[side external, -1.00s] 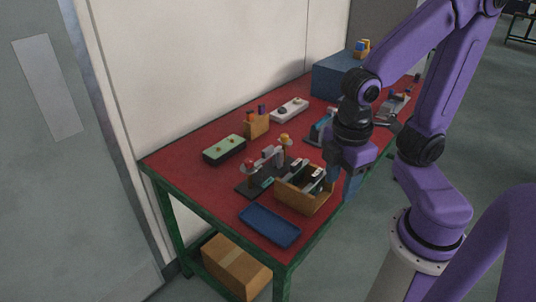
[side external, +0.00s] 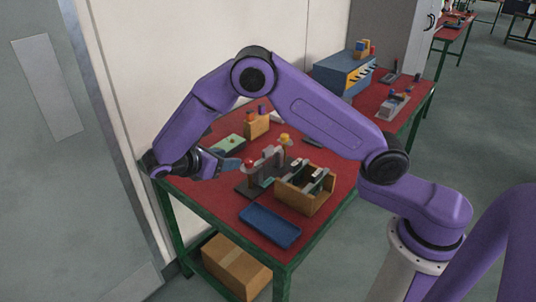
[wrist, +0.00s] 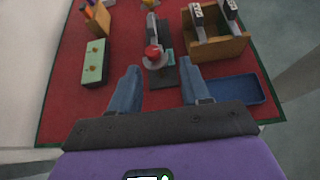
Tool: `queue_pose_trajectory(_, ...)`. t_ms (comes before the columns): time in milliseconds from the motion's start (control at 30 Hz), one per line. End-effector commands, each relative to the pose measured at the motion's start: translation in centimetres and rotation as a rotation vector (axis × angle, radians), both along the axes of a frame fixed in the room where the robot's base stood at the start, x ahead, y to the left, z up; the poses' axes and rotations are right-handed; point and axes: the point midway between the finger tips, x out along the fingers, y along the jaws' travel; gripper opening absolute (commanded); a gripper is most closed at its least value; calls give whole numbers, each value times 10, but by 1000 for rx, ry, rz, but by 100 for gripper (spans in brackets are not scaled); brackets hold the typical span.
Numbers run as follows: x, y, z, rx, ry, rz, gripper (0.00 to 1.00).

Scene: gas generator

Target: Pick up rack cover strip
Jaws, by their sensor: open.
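No part is clearly recognisable as the rack cover strip. Grey strips with dark, marked ends (side external: 314,178) stand in an open wooden box (side external: 311,203); they also show in the wrist view (wrist: 197,14). I cannot tell whether one is the cover strip. My gripper (wrist: 160,72) is open and empty, its two blue fingers apart. In the wrist view its fingers point towards a grey stand with a red knob (wrist: 152,51) on a dark base. In the side view my gripper (side external: 235,155) is above the left part of the red table, left of the stand (side external: 266,165).
A blue tray (side external: 270,226) lies at the front of the red table (side external: 204,197). A green-topped block (wrist: 95,62) and a small wooden holder (side external: 257,125) stand behind. A blue drawer cabinet (side external: 343,75) is at the far end. Bare red surface lies left of the stand.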

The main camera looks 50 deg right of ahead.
Motion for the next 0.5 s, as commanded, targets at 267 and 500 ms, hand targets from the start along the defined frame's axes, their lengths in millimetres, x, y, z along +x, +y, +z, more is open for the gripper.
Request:
queue_pose_trajectory(267, 18, -7, -15, -105, 46, 4, 47)
queue_pose_trajectory(500, 18, -42, -29, -107, 48, 3, 47)
